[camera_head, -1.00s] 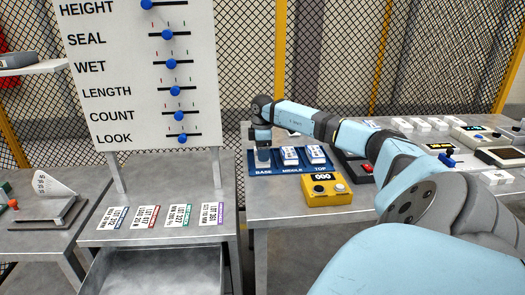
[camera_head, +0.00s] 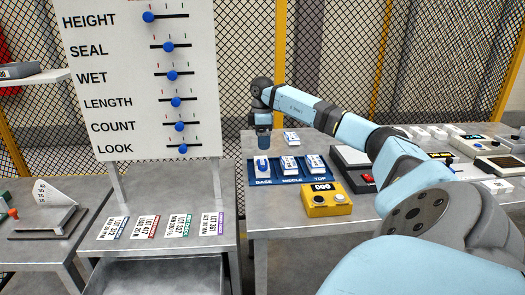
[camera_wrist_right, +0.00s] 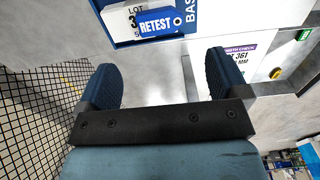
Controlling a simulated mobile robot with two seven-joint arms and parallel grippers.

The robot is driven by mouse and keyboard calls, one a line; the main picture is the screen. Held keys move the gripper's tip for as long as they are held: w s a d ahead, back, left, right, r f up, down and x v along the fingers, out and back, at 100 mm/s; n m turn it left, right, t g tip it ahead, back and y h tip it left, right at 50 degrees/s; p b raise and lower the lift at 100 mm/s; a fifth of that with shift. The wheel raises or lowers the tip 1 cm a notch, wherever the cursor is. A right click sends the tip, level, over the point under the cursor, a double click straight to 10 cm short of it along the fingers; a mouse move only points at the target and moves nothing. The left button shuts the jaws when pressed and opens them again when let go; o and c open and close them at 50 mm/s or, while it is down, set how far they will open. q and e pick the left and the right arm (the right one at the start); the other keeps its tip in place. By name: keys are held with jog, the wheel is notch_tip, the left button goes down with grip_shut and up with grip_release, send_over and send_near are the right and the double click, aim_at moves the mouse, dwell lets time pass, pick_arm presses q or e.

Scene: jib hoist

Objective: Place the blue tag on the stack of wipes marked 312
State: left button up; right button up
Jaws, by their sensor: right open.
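The blue tag (camera_head: 262,165) lies on top of the stack of wipes in the BASE slot of the dark blue tray (camera_head: 250,180). In the right wrist view the tag (camera_wrist_right: 160,22) reads RETEST and lies across the white label of that stack (camera_wrist_right: 114,20). The label shows LOT and a 3; the tag hides the remaining digits. My right gripper (camera_head: 263,146) is just above and behind the BASE slot. Its two fingers (camera_wrist_right: 165,80) are apart, with nothing between them, clear of the tag. My left gripper is out of view.
White stacks fill the MIDDLE (camera_head: 289,164) and TOP (camera_head: 315,162) slots. A yellow counter box (camera_head: 325,200) stands in front. Another white stack (camera_head: 292,138) lies behind the tray. Several lot cards (camera_head: 178,226) lie on the left table under the slider board (camera_head: 135,80).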

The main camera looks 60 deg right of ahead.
notch_tip(320, 180, up, 3)
jog(key=shift+r, duration=0.1)
dwell(0.7)
